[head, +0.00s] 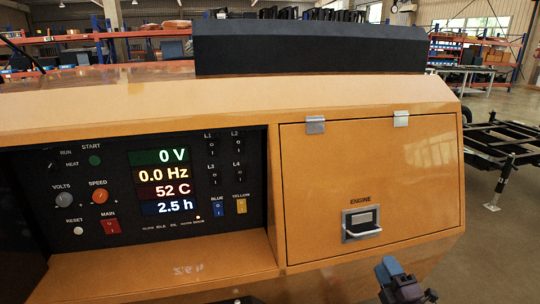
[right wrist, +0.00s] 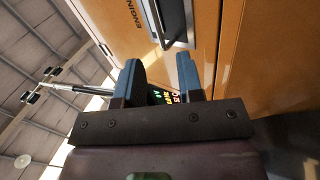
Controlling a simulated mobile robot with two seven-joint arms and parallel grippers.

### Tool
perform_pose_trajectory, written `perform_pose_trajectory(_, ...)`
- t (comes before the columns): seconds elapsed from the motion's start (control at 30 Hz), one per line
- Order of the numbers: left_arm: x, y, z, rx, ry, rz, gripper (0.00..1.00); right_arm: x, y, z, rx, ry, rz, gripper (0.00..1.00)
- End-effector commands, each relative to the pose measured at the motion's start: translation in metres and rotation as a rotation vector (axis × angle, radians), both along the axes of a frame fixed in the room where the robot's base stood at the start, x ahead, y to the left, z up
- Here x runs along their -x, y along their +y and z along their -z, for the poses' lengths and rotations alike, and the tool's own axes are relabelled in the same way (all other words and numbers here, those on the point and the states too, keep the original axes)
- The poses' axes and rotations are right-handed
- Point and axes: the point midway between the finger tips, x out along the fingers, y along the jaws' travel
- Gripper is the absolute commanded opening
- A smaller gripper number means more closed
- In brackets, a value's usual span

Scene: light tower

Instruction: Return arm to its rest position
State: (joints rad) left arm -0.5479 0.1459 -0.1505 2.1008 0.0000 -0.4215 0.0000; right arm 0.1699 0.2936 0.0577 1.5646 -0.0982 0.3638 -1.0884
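My right gripper (head: 394,272) is low in the head view, below and right of the ENGINE door's handle (head: 361,224). It is apart from the orange panel. In the right wrist view its two blue fingers (right wrist: 160,78) stand apart with nothing held between them. The handle (right wrist: 174,24) shows beyond the fingertips there. The ENGINE door (head: 340,165) looks shut, with two metal latches along its top edge. My left gripper cannot be made out in either view.
The control panel (head: 158,190) left of the door has lit readouts, knobs and switches. A dark block (head: 310,48) sits on top of the orange housing. A black trailer frame (head: 505,140) stands at the right. Open floor lies right of the housing.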

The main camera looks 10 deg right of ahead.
Motion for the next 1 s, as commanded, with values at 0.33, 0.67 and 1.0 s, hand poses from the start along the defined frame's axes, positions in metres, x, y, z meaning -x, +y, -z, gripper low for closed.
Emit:
perform_pose_trajectory(0.33, 0.0, 0.003, 0.0, -0.008, -0.002, 0.007, 0.43, 0.0, 0.013, 0.005, -0.549, 0.253, -0.054, 0.34)
perform_pose_trajectory(0.67, -0.002, 0.004, -0.009, -0.007, -0.018, 0.002, 0.43, 0.113, 0.05, 0.058, -1.146, 0.597, 0.058, 0.34)
perform_pose_trajectory(1.0, 0.001, 0.003, -0.018, 0.003, -0.022, -0.013, 0.43, 0.25, 0.074, 0.094, -1.354, 0.793, 0.23, 0.34)
